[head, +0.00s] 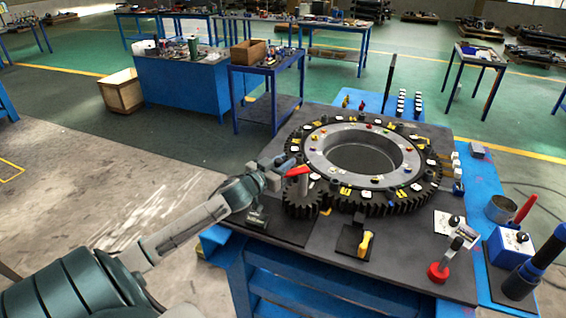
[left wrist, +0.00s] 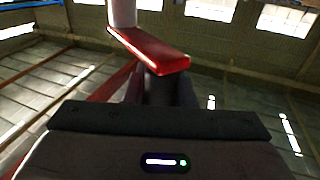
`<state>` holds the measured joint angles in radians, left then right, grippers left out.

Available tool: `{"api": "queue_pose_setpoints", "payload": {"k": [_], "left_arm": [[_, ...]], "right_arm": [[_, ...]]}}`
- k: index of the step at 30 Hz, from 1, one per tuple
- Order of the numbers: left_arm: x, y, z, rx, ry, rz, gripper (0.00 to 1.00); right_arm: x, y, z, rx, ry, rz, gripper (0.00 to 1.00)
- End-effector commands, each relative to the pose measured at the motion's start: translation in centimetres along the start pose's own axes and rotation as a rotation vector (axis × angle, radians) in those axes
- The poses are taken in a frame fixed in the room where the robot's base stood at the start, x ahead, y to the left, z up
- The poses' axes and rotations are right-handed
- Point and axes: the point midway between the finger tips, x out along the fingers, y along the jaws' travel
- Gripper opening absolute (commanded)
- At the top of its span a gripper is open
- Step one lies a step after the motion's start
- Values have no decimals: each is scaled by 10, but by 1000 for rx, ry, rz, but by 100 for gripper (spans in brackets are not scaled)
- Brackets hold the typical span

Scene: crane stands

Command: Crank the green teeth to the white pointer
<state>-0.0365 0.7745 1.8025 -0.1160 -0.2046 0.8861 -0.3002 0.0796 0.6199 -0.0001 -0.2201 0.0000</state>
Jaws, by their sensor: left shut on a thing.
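A large dark ring gear (head: 395,205) lies flat on the table, with a raised grey hub ring and many small coloured and white tags on it. A small dark pinion (head: 303,208) meshes at its near left side. A red crank arm (head: 298,171) sits on a grey post above the pinion; it also shows in the left wrist view (left wrist: 150,48). My left gripper (head: 273,175) is at the crank's outer end, shut on the crank handle, which is mostly hidden below the red arm. I cannot make out which teeth are green or which mark is the white pointer. My right gripper is out of view.
A yellow handle (head: 366,243) stands on a dark plate in front of the gear. A red-based lever (head: 438,272), a blue box (head: 508,245) and a grey cup (head: 500,208) stand at the right. The dark tabletop's (head: 310,245) near left part is mostly bare.

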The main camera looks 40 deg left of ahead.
Motion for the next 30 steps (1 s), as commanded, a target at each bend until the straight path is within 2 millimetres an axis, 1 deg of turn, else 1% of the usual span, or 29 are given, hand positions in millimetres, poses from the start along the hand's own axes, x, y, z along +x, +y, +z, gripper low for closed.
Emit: {"api": "queue_pose_setpoints", "payload": {"k": [24,25,26,27,28,30], "left_arm": [[-1,1,2,-4,-1,2,0],[-1,1,2,-5,-1,2,29],[-1,1,2,-5,-1,2,35],[-1,1,2,-4,-1,2,43],[-1,1,2,-4,-1,2,44],[0,1,2,-3,-1,1,44]], "right_arm": [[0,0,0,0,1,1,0],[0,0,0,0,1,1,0],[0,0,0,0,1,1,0],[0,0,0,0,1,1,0],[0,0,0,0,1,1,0],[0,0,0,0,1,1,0]]}}
